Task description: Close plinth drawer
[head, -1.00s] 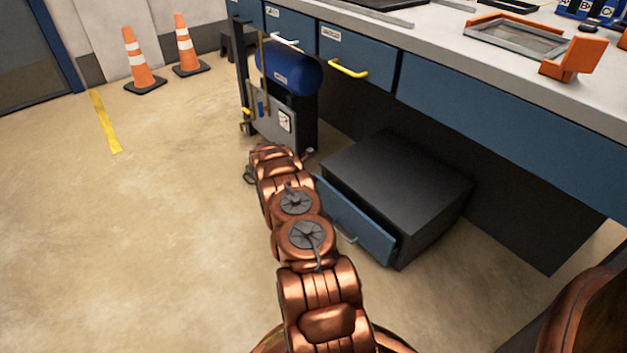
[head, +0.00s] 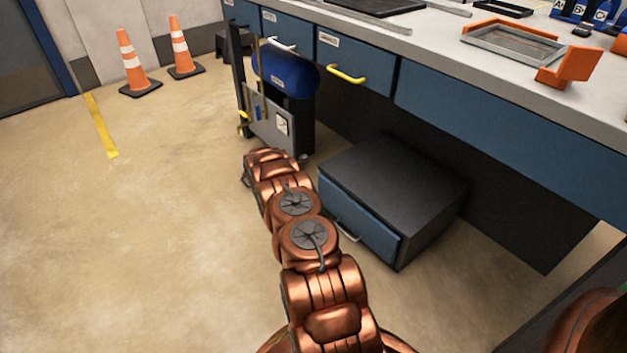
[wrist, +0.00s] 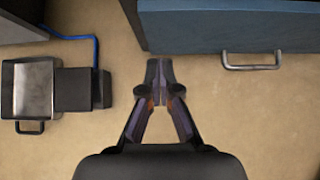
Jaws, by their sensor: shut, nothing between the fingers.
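The plinth drawer (head: 360,220) is the blue-fronted drawer of a low black cabinet (head: 400,180) on the floor under the workbench. Its front sits close against the cabinet; I cannot tell whether a thin gap remains. Its grey handle (head: 348,231) also shows in the wrist view (wrist: 251,66). In the wrist view the blue drawer front (wrist: 230,32) fills the upper right. My gripper (wrist: 159,66) is shut and empty, its fingertips beside the left end of the drawer front; contact is unclear. In the head view my arm hides the gripper.
The workbench (head: 490,115) with blue drawers overhangs the cabinet. A cart with a blue tank (head: 285,72) stands beyond my arm. Two orange cones (head: 133,65) stand at the far left. The floor (head: 130,240) left of my arm is clear.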

